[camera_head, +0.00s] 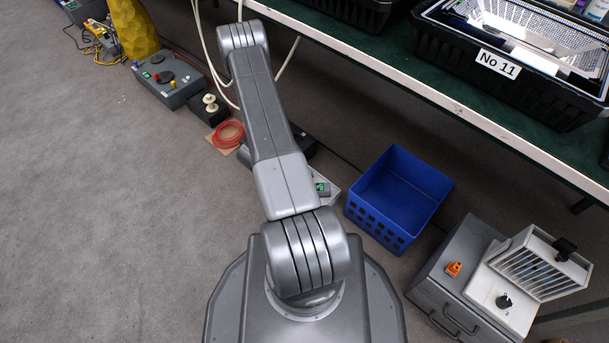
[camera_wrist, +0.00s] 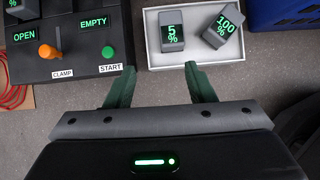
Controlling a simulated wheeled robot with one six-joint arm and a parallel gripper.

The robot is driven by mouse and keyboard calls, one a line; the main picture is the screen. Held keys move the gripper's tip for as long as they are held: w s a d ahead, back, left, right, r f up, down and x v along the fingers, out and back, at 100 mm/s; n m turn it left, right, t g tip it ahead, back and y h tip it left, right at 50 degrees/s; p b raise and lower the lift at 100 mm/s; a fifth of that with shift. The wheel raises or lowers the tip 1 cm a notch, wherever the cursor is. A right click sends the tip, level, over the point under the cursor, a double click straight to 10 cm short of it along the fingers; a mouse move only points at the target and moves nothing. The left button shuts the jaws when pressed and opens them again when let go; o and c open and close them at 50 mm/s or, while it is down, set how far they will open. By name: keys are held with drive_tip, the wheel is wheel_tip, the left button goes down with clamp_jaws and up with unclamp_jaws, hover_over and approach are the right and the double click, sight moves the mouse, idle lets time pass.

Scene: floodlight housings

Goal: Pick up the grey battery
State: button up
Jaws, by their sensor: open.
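Two grey batteries with green displays are in a white tray (camera_wrist: 196,62) in the wrist view. In the head view, my arm hides the gripper and much of the white tray (camera_head: 331,195).
A dark control box (camera_wrist: 80,64) with an orange lever and a green button lies left of the tray. Another grey block with a % display shows at its top left (camera_wrist: 20,9). A blue crate (camera_head: 424,199) stands right of the tray. The table edge (camera_head: 450,95) runs above.

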drive_tip(key=w+d+f, duration=0.1)
drive_tip(key=d+f, duration=0.1)
drive_tip(key=w+d+f+b, duration=0.1)
drive_tip(key=d+f, duration=0.1)
drive_tip(key=f, duration=0.1)
drive_tip(key=w+d+f+b, duration=0.1)
drive_tip(key=d+f, duration=0.1)
drive_tip(key=shift+w+d+f, duration=0.25)
drive_tip(key=shift+d+f, duration=0.1)
drive_tip(key=b+x, duration=0.3)
drive_tip(key=x, duration=0.1)
drive_tip(key=shift+f, duration=0.35)
drive_tip(key=shift+w+d+f, duration=0.15)
drive_tip(key=shift+w+f, duration=0.1)
drive_tip(key=shift+f, duration=0.05)
drive_tip(key=shift+c, duration=0.4)
